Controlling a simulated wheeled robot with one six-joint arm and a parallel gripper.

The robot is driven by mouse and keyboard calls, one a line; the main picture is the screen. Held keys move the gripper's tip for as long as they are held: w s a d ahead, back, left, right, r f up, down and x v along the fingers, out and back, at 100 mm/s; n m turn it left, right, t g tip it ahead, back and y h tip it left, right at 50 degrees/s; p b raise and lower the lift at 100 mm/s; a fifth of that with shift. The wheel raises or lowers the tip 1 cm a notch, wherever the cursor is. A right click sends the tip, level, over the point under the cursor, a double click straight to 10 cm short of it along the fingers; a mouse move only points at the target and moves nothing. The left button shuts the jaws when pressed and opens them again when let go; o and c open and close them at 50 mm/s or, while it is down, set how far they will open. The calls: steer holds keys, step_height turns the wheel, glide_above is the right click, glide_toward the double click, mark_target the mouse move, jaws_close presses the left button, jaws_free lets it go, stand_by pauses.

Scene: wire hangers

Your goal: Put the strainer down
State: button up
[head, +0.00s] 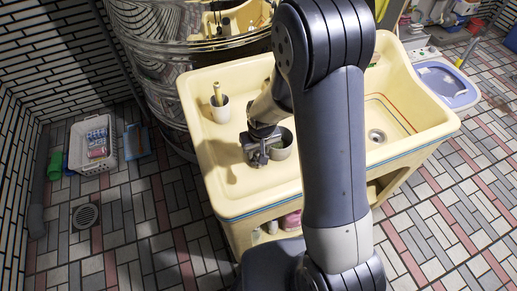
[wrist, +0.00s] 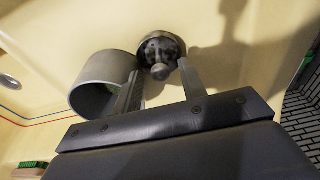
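The strainer (wrist: 163,46), a small round metal piece with a knob at its centre, lies on the cream sink surface in the wrist view. My gripper (wrist: 160,68) is just over it. The two fingers stand apart, with a gap visible on either side of the knob. The fingertips overlap the strainer's near rim in the picture; whether they touch it cannot be told. In the head view my gripper (head: 260,157) is low over the left part of the sink unit (head: 224,186). The strainer cannot be made out clearly there.
Another cup (head: 219,110) holding a stick stands farther back. The basin with its drain (head: 377,135) is to the right. A white basket (head: 92,143) is on the floor.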

steer(key=shift+r, duration=0.5)
step_height(320, 180, up, 11)
steer(key=s, duration=0.1)
steer(key=shift+s+d, duration=0.25)
steer(key=shift+s, duration=0.15)
glide_above(261, 167)
steer(key=w, duration=0.3)
steer(key=f, duration=1.2)
steer(key=shift+s+a, duration=0.25)
steer(key=shift+a, duration=0.05)
steer(key=shift+r, duration=1.05)
